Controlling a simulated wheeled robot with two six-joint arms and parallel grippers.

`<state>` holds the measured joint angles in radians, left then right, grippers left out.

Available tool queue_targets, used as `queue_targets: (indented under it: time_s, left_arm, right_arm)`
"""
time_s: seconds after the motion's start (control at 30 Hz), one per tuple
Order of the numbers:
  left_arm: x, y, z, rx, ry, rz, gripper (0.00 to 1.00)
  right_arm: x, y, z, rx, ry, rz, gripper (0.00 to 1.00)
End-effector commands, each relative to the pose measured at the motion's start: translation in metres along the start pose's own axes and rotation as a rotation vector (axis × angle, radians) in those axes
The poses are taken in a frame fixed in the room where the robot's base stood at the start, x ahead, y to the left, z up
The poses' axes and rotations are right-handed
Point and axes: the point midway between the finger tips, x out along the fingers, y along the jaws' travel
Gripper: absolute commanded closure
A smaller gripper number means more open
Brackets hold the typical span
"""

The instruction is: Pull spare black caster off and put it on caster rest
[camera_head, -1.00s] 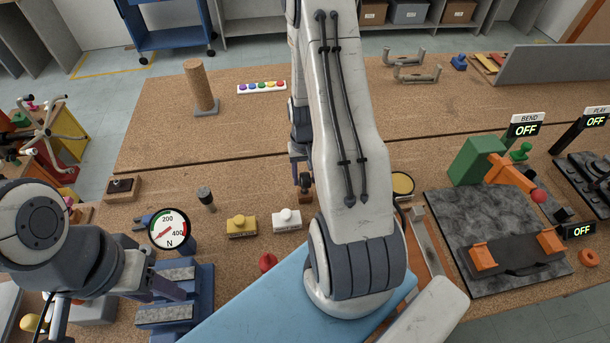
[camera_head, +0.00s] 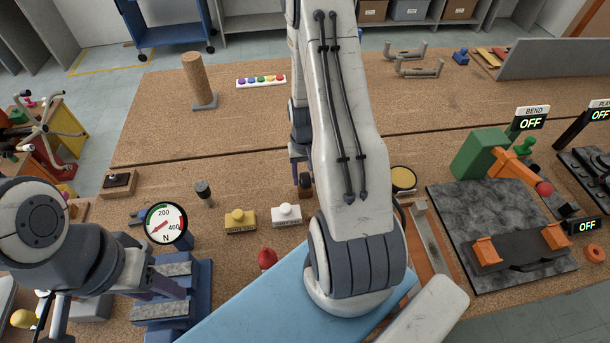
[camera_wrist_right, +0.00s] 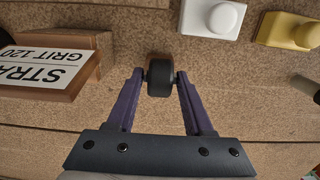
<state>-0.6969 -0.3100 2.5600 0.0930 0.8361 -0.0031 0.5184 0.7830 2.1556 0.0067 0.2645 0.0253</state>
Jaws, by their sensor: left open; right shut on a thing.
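The black caster (camera_wrist_right: 160,84) is held between the fingertips of my right gripper (camera_wrist_right: 161,78) in the right wrist view. A small brown block shows just behind the caster; I cannot tell whether they touch or whether it is the caster rest. In the head view my right gripper (camera_head: 303,180) is low over the near bench, left of the large white arm, which partly hides it. My left gripper (camera_head: 170,289) is open at the lower left, beside the blue fixture (camera_head: 203,290); its fingertips are hard to see.
A white button block (camera_head: 287,215) and a yellow one (camera_head: 240,220) stand near the right gripper. A force dial (camera_head: 166,223) is at the left. A sanding block labelled GRIT 120 (camera_wrist_right: 45,70) lies left in the wrist view.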

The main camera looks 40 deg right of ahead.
Motion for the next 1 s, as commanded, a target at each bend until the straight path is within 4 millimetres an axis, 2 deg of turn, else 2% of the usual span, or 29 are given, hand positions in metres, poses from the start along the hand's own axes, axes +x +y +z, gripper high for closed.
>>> queue_targets:
  time_s: [0.13, 0.17, 0.23, 0.57, 0.67, 0.77, 1.0]
  left_arm:
    - [0.005, 0.000, 0.000, 0.000, 0.000, 0.000, 0.50]
    - [0.004, 0.000, 0.000, 0.000, 0.000, 0.000, 0.50]
    - [0.003, 0.000, 0.000, 0.000, 0.000, 0.000, 0.50]
    - [0.003, 0.000, 0.000, -0.004, 0.000, 0.000, 0.50]
    - [0.005, 0.000, 0.000, -0.006, 0.000, 0.000, 0.50]
    - [0.009, -0.001, 0.001, -0.006, 0.000, 0.000, 0.50]
    - [0.018, -0.001, 0.001, -0.006, 0.000, 0.000, 0.50]
  right_arm:
    - [0.006, 0.000, -0.001, 0.000, 0.000, 0.000, 1.00]
    - [0.005, 0.000, -0.001, 0.000, 0.001, 0.000, 0.41]
    - [0.004, 0.000, -0.001, 0.000, 0.001, 0.000, 0.14]
    - [0.004, 0.000, 0.000, 0.000, 0.001, 0.000, 0.13]
    - [-0.002, 0.000, -0.002, 0.000, 0.005, 0.000, 0.13]
    - [-0.014, 0.000, -0.002, 0.000, 0.007, 0.000, 0.13]
    - [-0.060, 0.000, -0.002, 0.000, 0.009, 0.000, 0.13]
